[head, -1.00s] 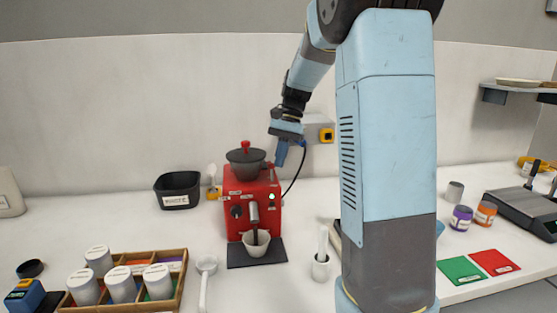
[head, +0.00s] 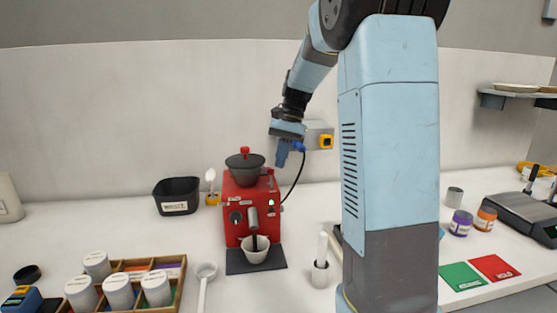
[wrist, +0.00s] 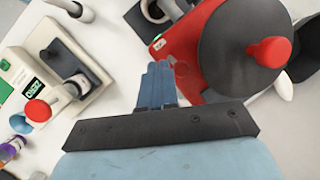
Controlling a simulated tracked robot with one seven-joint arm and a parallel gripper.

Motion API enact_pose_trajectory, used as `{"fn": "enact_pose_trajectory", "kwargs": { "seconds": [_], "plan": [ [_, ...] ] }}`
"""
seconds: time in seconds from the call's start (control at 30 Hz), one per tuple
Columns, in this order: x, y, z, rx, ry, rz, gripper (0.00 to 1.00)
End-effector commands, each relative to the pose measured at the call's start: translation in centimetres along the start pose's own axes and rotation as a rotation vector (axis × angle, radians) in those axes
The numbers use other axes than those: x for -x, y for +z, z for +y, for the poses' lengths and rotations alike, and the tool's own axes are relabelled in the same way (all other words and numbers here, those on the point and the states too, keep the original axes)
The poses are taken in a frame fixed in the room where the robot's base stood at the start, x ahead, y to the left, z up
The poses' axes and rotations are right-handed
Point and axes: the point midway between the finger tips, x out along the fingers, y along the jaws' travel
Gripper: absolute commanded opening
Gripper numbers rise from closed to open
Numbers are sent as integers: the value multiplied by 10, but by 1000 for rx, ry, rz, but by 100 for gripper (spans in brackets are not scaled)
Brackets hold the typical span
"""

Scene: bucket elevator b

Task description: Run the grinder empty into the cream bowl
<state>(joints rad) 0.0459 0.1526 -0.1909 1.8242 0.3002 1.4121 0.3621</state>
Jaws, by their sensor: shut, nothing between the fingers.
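The red grinder (head: 251,208) stands on the counter with a dark lidded hopper (head: 245,166) on top. A small light on its front is lit, and it shows green in the wrist view (wrist: 158,44). The cream bowl (head: 255,255) stands upright under the grinder's spout (head: 253,218). A dark streak runs from the spout down into the bowl and looks like falling grounds. The hopper's contents are hidden by its lid. My gripper (head: 282,163) is shut and empty, to the right of the hopper and apart from it. In the wrist view its fingers (wrist: 160,75) point beside the grinder's red body (wrist: 190,55).
A black waste bin (head: 177,196) stands left of the grinder. A wooden rack (head: 170,270) with white jars is at front left, beside a white spoon (head: 205,275). A mortar (head: 320,274) stands right of the bowl. A scale (head: 518,210) sits far right.

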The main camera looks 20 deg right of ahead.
Motion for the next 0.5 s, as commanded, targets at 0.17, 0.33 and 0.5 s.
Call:
{"fn": "enact_pose_trajectory", "kwargs": {
  "seconds": [0.17,0.33,0.5],
  "plan": [
    [10,4,18,-1,-1,1,0],
    [34,2,23,0,-1,3,0],
    [65,-1,21,1,0,2,0]
  ]
}}
